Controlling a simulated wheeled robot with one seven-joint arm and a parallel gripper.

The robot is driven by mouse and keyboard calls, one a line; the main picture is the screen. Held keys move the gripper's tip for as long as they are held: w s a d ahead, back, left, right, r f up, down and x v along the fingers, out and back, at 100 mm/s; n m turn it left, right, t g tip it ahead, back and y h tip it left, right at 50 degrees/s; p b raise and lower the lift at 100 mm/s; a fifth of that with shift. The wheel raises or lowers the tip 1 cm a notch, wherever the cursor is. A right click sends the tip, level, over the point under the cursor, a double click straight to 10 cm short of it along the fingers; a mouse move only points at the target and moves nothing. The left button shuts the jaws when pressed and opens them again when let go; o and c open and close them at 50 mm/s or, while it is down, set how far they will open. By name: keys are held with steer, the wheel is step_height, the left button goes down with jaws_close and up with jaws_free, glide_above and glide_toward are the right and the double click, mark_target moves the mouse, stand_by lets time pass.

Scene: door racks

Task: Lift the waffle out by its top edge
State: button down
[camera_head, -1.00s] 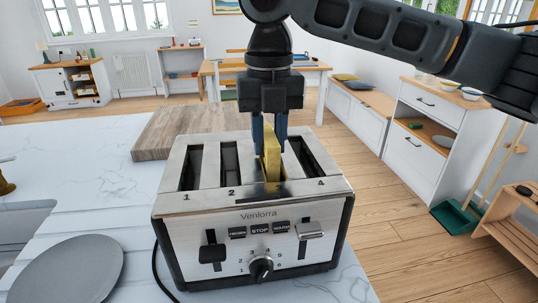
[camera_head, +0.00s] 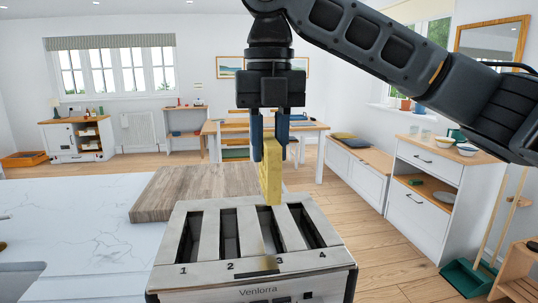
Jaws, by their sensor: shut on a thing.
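The yellow waffle (camera_head: 271,175) is upright, seen nearly edge-on, above slot 3 of the silver toaster (camera_head: 208,240). My gripper (camera_head: 270,145) is shut on its upper part, with one dark blue finger on each side. The waffle's lower end is at about the level of the toaster top; I cannot tell whether it is fully clear of the slot. The slots numbered 1, 2 and 4 look empty. The toaster's front is mostly cut off by the lower picture edge.
A wooden board (camera_head: 180,190) lies on the white marble counter (camera_head: 80,215) behind the toaster. The counter left of the toaster is largely clear. A white cabinet (camera_head: 425,205) stands beyond on the right.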

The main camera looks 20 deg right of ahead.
steer(key=shift+r+p, duration=2.8)
steer(key=shift+r, duration=1.5)
